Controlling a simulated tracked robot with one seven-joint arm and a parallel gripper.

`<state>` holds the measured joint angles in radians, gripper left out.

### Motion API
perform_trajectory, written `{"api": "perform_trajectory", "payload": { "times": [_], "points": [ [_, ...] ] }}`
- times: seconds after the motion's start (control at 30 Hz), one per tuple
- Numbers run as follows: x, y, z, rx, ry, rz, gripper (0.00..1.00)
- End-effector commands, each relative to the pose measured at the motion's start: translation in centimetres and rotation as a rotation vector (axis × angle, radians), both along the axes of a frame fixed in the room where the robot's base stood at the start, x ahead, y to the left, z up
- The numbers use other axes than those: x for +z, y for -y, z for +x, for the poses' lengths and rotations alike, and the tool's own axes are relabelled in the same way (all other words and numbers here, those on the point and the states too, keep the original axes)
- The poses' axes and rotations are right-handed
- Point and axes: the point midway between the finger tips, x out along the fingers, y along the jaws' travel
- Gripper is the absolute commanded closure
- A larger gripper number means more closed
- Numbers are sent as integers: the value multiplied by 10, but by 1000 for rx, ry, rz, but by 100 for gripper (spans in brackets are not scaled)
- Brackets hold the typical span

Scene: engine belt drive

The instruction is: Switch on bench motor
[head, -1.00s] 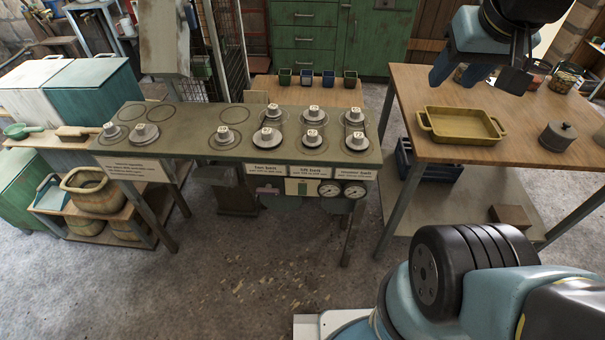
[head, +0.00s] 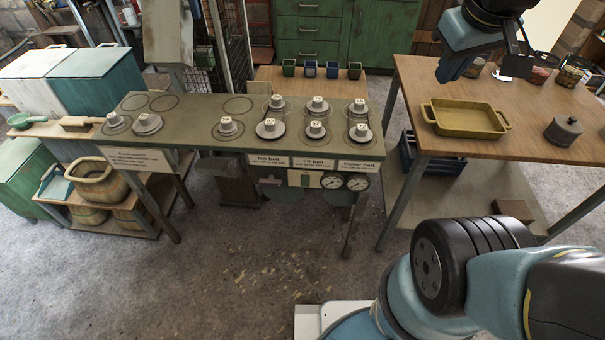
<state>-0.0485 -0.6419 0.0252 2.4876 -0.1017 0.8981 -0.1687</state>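The belt drive bench (head: 200,132) stands left of centre, with several grey pulleys with numbered white tops on circles on its top. One pulley (head: 271,127) sits near the "fan belt" label (head: 268,160). Labels for "lift belt" (head: 313,163) and another belt (head: 356,165) follow to the right. Below them is a control panel (head: 305,180) with a green part and two round gauges (head: 345,182). No motor is clearly identifiable. My gripper (head: 452,72) is at the top right, above the wooden table and away from the bench; its fingertips are not clear enough to judge the opening.
The wooden table (head: 560,150) on the right holds a yellow tray (head: 466,119), a grey lidded pot (head: 563,131) and jars. Small pots (head: 310,69) stand behind the bench. The floor in front is clear.

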Motion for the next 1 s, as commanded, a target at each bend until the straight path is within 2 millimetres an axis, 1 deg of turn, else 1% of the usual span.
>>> {"api": "perform_trajectory", "payload": {
  "times": [0.07,0.37,0.57,0.87,1.0],
  "points": [
    [-9,-3,10,102,-45,-71,100],
    [-41,-15,42,511,-200,-326,100],
    [-64,-28,62,796,-305,-478,100],
    [-101,-52,90,1245,-463,-683,100],
    [-121,-66,101,1463,-535,-770,100]
  ]
}}
